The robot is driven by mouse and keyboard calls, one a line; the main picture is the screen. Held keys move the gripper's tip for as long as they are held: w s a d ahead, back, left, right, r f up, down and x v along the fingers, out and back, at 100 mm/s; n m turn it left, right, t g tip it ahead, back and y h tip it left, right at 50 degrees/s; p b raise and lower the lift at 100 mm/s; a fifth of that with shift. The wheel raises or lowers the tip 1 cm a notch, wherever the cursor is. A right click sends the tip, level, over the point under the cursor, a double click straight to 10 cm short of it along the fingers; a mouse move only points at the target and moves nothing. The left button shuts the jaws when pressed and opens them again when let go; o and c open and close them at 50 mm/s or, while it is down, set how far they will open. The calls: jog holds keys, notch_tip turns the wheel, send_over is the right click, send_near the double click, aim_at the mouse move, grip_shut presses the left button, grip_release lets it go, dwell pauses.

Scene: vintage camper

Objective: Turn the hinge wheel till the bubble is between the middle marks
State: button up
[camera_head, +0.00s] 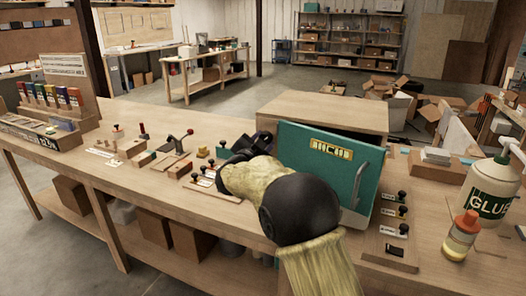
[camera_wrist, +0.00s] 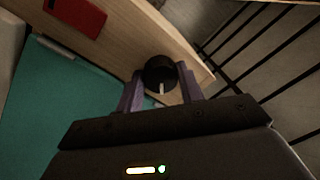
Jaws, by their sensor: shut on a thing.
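A teal panel (camera_head: 318,170) stands tilted on the workbench in the head view, and its face also shows in the wrist view (camera_wrist: 60,110). A yellow level vial (camera_head: 330,149) with dark marks sits near its top. The bubble's exact place between the marks is too small to tell. The hinge wheel, a round black knob with a white mark (camera_wrist: 160,73), shows in the wrist view beside the panel's edge. My gripper (camera_wrist: 161,88) is shut on it, with one purple finger on each side. In the head view my arm hides the wheel and fingertips.
A glue bottle (camera_head: 487,190) and a smaller orange-capped bottle (camera_head: 461,236) stand at the right. Small boards with black knobs (camera_head: 402,210) lie right of the panel. Several small blocks and fittings (camera_head: 130,148) lie on the bench to the left. A wooden box (camera_head: 322,108) stands behind the panel.

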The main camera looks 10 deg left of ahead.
jog(key=shift+f+m+b, duration=0.1)
jog(key=shift+m+b, duration=0.7)
jog(key=shift+m, duration=0.3)
jog(key=o, duration=0.7)
jog(key=b+v, duration=0.2)
jog(key=v, duration=1.5)
jog(key=shift+s+a+f, duration=0.15)
jog(key=shift+s+a, duration=0.05)
